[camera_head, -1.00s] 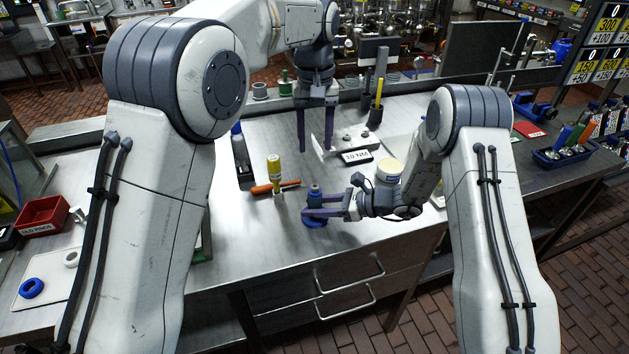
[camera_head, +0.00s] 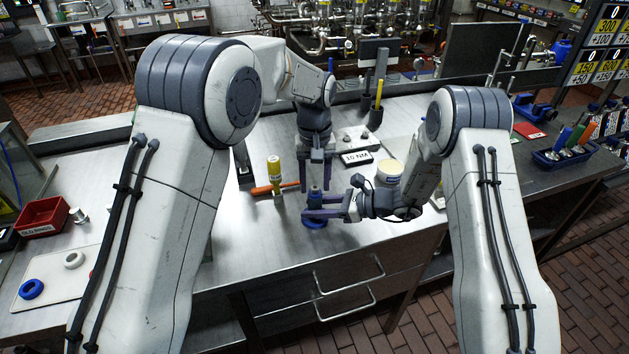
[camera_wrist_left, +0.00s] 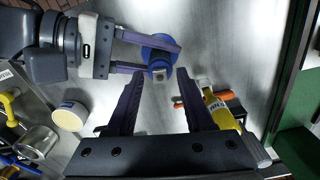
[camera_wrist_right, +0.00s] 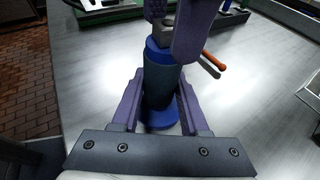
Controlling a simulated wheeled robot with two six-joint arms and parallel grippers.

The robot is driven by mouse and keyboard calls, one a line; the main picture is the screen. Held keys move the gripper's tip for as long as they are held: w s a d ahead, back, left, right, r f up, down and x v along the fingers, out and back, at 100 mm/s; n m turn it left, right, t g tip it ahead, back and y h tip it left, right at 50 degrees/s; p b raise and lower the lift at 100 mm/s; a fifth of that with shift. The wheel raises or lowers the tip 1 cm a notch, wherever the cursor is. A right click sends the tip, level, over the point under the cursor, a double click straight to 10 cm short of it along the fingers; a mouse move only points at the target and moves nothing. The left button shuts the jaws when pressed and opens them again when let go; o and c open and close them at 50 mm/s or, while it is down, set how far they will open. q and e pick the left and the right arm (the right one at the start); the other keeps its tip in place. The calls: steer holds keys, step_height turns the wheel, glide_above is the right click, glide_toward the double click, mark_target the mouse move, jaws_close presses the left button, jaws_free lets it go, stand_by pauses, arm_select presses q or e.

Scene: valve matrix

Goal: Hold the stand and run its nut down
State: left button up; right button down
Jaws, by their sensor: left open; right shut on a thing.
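The blue stand (camera_head: 315,223) is upright near the bench's front edge, with a round base and a darker column (camera_wrist_right: 159,82). My right gripper (camera_head: 308,212) is shut on the column from the side. In the left wrist view, a small grey squarish piece, apparently the nut (camera_wrist_left: 159,75), shows at the stand's top. My left gripper (camera_head: 315,182) points down over the stand, open, its fingers on either side of the top. In the right wrist view one left finger partly hides the top. I cannot tell whether the left fingers touch the nut.
A yellow-lidded tub (camera_head: 389,171) is to the right. A labelled block (camera_head: 357,158) sits behind.

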arm_select(q)
jaws_close()
arm_select(e)
steer(key=shift+r, duration=0.1)
arm_select(q)
steer(key=shift+m, duration=0.4)
steer(key=m, duration=0.5)
steer(key=shift+m, duration=0.4)
steer(key=m, duration=0.7)
jaws_free()
